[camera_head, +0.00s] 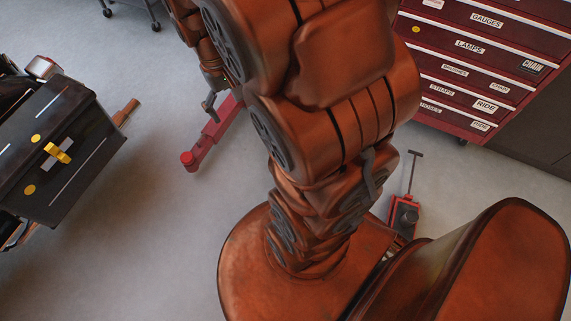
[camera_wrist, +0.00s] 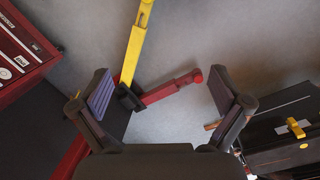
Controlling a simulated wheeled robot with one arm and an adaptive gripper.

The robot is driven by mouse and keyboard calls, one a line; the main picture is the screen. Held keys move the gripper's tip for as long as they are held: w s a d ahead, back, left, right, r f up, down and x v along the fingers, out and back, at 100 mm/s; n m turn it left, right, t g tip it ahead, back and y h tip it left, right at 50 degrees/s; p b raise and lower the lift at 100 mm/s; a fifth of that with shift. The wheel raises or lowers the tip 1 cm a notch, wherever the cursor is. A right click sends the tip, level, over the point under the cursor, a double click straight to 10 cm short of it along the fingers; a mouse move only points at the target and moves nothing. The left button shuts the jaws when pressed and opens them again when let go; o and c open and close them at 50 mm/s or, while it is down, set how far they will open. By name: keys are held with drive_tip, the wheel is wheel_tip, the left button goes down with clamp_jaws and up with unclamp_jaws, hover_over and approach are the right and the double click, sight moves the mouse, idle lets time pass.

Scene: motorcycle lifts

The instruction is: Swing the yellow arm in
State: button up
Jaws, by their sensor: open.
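The yellow arm (camera_wrist: 134,48) shows in the wrist view, running from the top edge down to a dark pivot block (camera_wrist: 128,98). A red arm (camera_wrist: 170,88) with a round red end reaches right from near the same block. My gripper (camera_wrist: 160,78) is open and empty, its dark pads standing wide apart. The yellow arm's lower end and the block lie beyond the gap, nearer the left finger; I cannot tell the depth or any touch. In the head view my gripper (camera_head: 212,102) is small, close to the red arm (camera_head: 212,134); the yellow arm is hidden there.
A red drawer cabinet (camera_head: 478,62) with labels stands at the upper right. A dark bench or case (camera_head: 60,150) with a yellow handle (camera_head: 58,152) is at the left. A small red jack (camera_head: 403,213) stands near my base. Grey floor (camera_head: 150,215) is clear between.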

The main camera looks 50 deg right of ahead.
drive_tip(key=w+d+f+m+b, duration=0.1)
drive_tip(key=w+d+f+b, duration=0.25)
drive_tip(key=d+f, duration=0.5)
drive_tip(key=w+d+f+m+b, duration=0.1)
drive_tip(key=w+d+f+b, duration=0.3)
drive_tip(key=f, duration=0.8)
drive_tip(key=w+d+f+m+b, duration=0.15)
drive_tip(key=w+d+f, duration=0.25)
drive_tip(key=d+f, duration=0.5)
drive_tip(key=shift+m+t+y, duration=0.4)
drive_tip(key=shift+m+t, duration=0.05)
drive_tip(key=shift+t, duration=0.25)
drive_tip(key=d+f+b, duration=0.2)
drive_tip(key=f, duration=1)
drive_tip(key=s+d+f+b, duration=0.1)
drive_tip(key=f+b, duration=0.2)
drive_tip(key=f, duration=0.9)
drive_tip(key=s+d+f+b, duration=0.1)
drive_tip(key=d+f+b, duration=0.1)
drive_tip(key=f, duration=1)
drive_tip(key=shift+d+f+b, duration=0.35)
drive_tip(key=shift+f+b, duration=0.05)
drive_tip(key=shift+b, duration=0.3)
drive_tip(key=shift+f+b, duration=1.1)
drive_tip(key=shift+f, duration=3.2)
drive_tip(key=c, duration=1.4)
